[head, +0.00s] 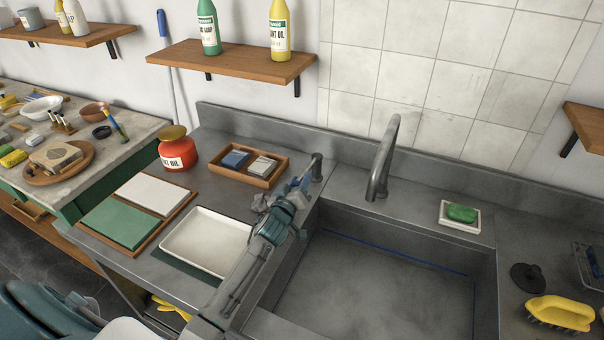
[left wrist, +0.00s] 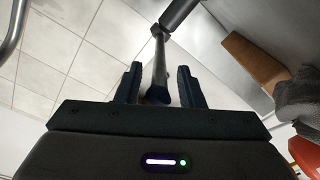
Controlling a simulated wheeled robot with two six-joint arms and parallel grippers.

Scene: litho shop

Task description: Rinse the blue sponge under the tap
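The blue sponge (head: 236,158) lies in a small wooden tray (head: 262,182) on the counter left of the sink. The grey tap (head: 383,160) rises behind the sink, with its lever post (head: 317,168) to the left. My left gripper (head: 300,188) is at the lever, right of the tray. In the left wrist view, the dark lever (left wrist: 158,68) lies between the two fingertips of my left gripper (left wrist: 160,88), with gaps showing beside it. The gripper looks open around the lever and holds no sponge. No water shows at the tap. My right gripper is out of view.
The sink basin (head: 380,290) is empty. A red oil pot (head: 177,152) stands left of the tray; a white tray (head: 207,242) lies in front. Green soap (head: 461,213) and a yellow brush (head: 560,313) are on the right. Bottles stand on the shelf (head: 235,62) above.

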